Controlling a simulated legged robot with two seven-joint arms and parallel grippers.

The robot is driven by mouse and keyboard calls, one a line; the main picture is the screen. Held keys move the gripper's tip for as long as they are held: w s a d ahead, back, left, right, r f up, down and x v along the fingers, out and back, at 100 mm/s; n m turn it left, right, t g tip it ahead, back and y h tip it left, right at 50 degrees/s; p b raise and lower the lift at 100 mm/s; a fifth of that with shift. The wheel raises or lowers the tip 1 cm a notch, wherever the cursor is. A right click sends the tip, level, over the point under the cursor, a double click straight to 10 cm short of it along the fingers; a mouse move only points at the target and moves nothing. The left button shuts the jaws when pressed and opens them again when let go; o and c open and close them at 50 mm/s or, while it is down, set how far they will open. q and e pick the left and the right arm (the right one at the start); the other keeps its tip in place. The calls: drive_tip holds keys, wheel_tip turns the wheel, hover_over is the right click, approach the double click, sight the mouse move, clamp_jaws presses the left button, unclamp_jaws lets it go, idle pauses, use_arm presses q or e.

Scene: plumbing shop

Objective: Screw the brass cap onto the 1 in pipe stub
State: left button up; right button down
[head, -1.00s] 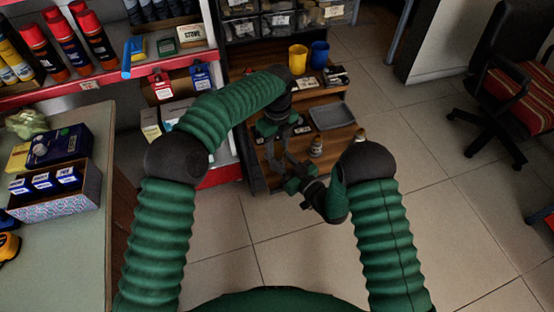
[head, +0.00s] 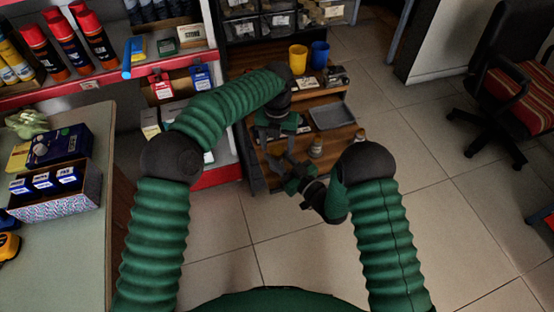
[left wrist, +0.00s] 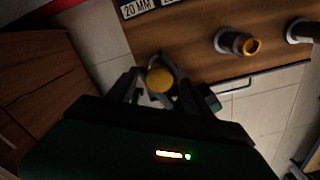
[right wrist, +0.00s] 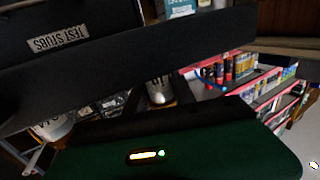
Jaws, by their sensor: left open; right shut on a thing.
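The brass cap (left wrist: 160,80) shows as a round yellow disc in the left wrist view, at the end of a pipe stub. The stub (right wrist: 158,90) is a pale grey cylinder in the right wrist view, held between my right fingers. My right gripper (head: 287,174) is shut on it, in front of the low wooden shelf. My left gripper (head: 282,158) is open, with its fingers on either side of the cap. I cannot tell whether they touch it. How far the cap sits on the thread is hidden.
Two other stubs stand on the wooden shelf (left wrist: 185,45), one nearer (left wrist: 240,44) and one farther right (left wrist: 303,30). A grey tray (head: 332,116) lies behind them. A counter (head: 75,235) is at the left.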

use_arm(q)
wheel_tip(320, 180, up, 4)
drive_tip(key=shift+f, duration=0.1)
drive_tip(key=shift+c, duration=0.5)
